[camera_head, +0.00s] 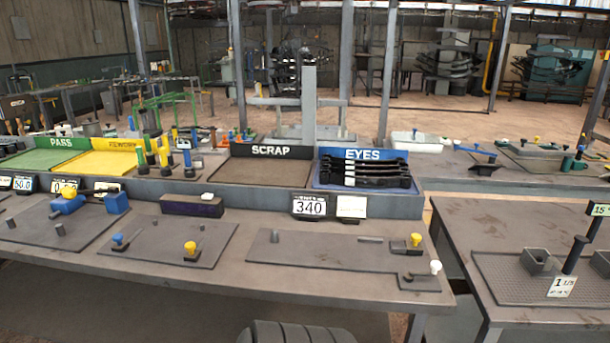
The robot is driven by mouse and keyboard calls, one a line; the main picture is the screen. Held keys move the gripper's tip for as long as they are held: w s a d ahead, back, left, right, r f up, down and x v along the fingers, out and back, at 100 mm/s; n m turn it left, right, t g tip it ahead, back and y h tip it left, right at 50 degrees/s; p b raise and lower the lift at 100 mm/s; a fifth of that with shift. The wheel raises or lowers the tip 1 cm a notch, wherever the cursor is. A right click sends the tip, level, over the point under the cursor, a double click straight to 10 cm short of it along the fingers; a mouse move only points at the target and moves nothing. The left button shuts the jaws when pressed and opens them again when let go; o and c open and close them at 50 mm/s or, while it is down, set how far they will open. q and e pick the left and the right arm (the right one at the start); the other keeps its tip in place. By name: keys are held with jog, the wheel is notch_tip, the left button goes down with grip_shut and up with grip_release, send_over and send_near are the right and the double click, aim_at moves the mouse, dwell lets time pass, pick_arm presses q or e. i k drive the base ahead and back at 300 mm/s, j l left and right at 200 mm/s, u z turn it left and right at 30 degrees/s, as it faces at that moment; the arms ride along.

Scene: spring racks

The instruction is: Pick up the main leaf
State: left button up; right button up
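Several long black leaves (365,171) lie close together in the blue tray labelled EYES (322,181), on the raised back shelf of the near bench. They run left to right, and their ends look thicker, like eyes. I cannot tell which of them is the main leaf, or whether they touch. No gripper is near them. Neither my left nor my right gripper is in view.
The SCRAP tray (262,172) beside the leaves looks empty. Green PASS (42,158) and yellow (108,161) trays stand further left. Another bench (520,222) stands right, across a gap.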

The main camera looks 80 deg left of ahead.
aim_at(404, 181)
jog(key=i+j+u, duration=0.1)
jog(key=u, duration=2)
